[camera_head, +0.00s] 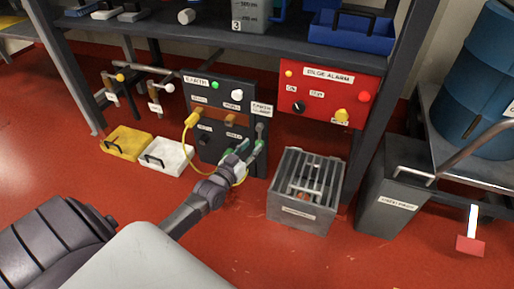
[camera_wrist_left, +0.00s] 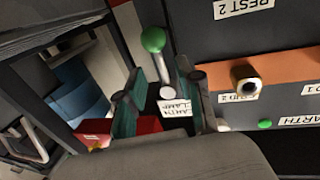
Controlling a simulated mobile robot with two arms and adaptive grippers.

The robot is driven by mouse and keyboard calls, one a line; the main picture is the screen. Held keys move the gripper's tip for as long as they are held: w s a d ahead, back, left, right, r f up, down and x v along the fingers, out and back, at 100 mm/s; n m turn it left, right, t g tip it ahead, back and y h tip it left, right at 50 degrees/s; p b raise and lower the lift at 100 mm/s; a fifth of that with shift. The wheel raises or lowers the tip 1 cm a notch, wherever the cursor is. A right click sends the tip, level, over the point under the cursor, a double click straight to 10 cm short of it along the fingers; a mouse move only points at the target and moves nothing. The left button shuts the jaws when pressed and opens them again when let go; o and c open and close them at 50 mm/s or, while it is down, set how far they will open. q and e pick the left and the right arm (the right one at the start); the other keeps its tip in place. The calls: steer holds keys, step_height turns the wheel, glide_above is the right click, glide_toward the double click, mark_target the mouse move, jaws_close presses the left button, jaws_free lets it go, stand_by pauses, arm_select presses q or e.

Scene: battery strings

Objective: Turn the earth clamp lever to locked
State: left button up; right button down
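The earth clamp lever (camera_wrist_left: 161,68) is a short pale stalk with a green ball knob (camera_wrist_left: 153,39), beside the EARTH CLAMP label (camera_wrist_left: 175,107) in the left wrist view, which looks upside down. My left gripper (camera_wrist_left: 161,74) is open, with one teal-padded finger on each side of the stalk and gaps visible. I cannot tell whether a pad touches it. In the head view my left gripper (camera_head: 250,149) is at the lower right of the dark EARTH panel (camera_head: 219,83), below the EARTH CLAMP label (camera_head: 262,109), and partly hides the lever. My right gripper is not in view.
A yellow cable (camera_head: 185,137) hangs from the panel near my left gripper. A grey slotted crate (camera_head: 303,214) stands on the floor just right. The red BILGE ALARM box (camera_head: 328,92) is right of the panel. White (camera_head: 160,166) and yellow (camera_head: 125,150) trays lie left.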

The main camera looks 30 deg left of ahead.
mark_target(259, 139)
arm_select(q)
steer(key=shift+w+a+b, duration=0.1)
steer(key=shift+w+b, duration=0.65)
steer(key=shift+w, duration=1.2)
jaws_close()
